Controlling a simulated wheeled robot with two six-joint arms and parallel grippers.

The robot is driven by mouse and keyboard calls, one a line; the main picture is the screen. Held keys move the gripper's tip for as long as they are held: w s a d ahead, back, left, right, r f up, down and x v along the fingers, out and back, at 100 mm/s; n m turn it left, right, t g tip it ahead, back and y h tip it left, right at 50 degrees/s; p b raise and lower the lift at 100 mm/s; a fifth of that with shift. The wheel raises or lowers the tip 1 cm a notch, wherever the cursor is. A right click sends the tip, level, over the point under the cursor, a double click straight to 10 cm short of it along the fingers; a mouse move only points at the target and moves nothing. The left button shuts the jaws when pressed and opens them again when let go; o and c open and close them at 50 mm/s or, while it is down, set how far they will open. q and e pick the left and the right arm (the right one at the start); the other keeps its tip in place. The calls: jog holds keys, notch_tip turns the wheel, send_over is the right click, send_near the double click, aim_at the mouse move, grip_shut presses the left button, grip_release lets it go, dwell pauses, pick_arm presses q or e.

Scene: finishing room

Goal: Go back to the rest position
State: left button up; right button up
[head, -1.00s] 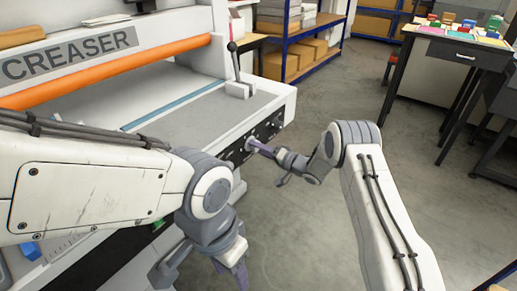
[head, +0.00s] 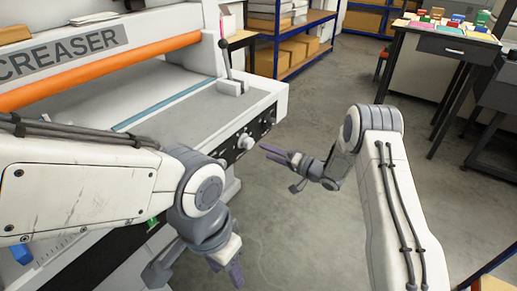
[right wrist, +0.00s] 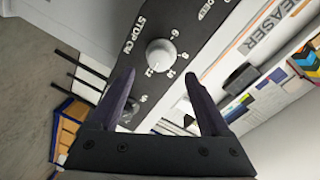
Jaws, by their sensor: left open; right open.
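My right gripper (head: 276,155) is open and empty in the middle of the head view, over the floor just right of the creaser's front panel. In the right wrist view its two purple fingers (right wrist: 160,78) stand apart, with a round pale dial knob (right wrist: 160,54) beyond them. The knob also shows in the head view (head: 245,141) on the black control panel, with a visible gap to my fingers. My left gripper (head: 226,270) hangs low at the bottom of the head view, in front of the creaser. It is open, and I see nothing in it.
The white creaser (head: 262,100) with its orange bar (head: 110,71) fills the left side, close to both arms. A blue-framed shelf with boxes (head: 295,50) stands at the back. A dark table (head: 455,47) with coloured stacks is at the upper right. The floor between is clear.

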jog(key=shift+v, duration=1.2)
jog(key=w+a+r+n+h+p, duration=0.1)
jog(key=a+r+n+h+p, duration=0.2)
jog(key=r, duration=0.4)
jog(key=s+a+r+g+h+p, duration=0.2)
jog(key=s+a+r+h, duration=0.2)
jog(key=s+r+h, duration=0.3)
jog(key=s+d+r+n+g+p, duration=0.1)
jog(key=s+r+n+g, duration=0.1)
jog(key=s, duration=1)
jog(key=s+d+r+n+g+h+p, duration=0.1)
jog(key=s+r+n+g+p, duration=0.1)
jog(key=s, duration=1)
jog(key=s+d+r+n+g+h+p, duration=0.1)
jog(key=s+r+n+g, duration=0.1)
jog(key=s, duration=1)
jog(key=r+g, duration=0.1)
jog(key=g, duration=0.1)
jog(key=shift+s+d+n+g+p, duration=0.25)
jog(key=shift+s+n+g+p, duration=0.05)
jog(key=shift+n, duration=0.1)
